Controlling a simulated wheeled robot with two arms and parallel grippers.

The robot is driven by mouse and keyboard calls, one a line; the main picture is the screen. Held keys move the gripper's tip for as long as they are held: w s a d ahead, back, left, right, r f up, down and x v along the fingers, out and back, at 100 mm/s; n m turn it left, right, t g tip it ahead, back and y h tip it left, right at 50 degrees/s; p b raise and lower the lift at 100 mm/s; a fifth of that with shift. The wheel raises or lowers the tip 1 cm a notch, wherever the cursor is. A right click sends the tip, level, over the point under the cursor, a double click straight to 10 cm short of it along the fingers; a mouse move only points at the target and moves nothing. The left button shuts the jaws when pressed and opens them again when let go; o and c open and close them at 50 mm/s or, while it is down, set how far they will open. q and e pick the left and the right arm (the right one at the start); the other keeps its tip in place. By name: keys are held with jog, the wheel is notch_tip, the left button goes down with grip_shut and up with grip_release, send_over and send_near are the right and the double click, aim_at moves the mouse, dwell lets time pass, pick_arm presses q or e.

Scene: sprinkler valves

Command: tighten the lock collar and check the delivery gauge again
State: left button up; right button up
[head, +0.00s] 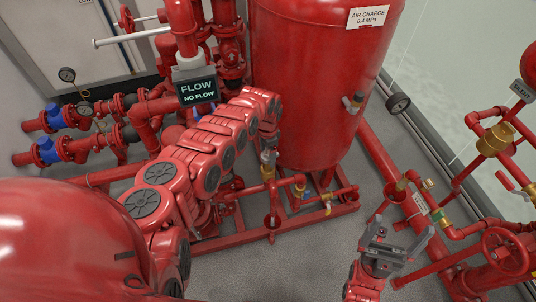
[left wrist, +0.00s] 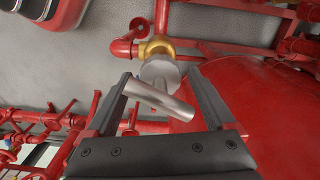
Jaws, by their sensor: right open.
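My left gripper (left wrist: 158,72) is open in the left wrist view. Its two fingers stand apart on either side of a silver round collar (left wrist: 160,69) with a silver bar (left wrist: 160,100) across its front. A brass fitting (left wrist: 157,46) sits behind the collar. I see gaps between the fingertips and the collar. In the head view the left gripper (head: 268,152) is small and partly hidden at the end of my arm, by the pipework before the red tank. My right gripper (head: 383,240) is open and empty above the floor. I cannot tell which gauge is the delivery gauge; no dial is readable.
A red tank (head: 310,80) labelled AIR CHARGE stands behind the pipes. A FLOW / NO FLOW sign (head: 197,91) hangs over the pipes. A red handwheel (head: 506,251) is at the right. Grey floor is clear near the middle.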

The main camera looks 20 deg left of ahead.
pick_arm(q)
jog(key=c, duration=1.2)
jog(key=shift+r+n+p, duration=0.1)
jog(key=shift+n+p, duration=0.4)
jog(key=shift+n, duration=1.2)
jog(key=shift+d+n+p, duration=0.1)
jog(key=shift+n+p, duration=0.45)
jog(key=shift+n, duration=1.25)
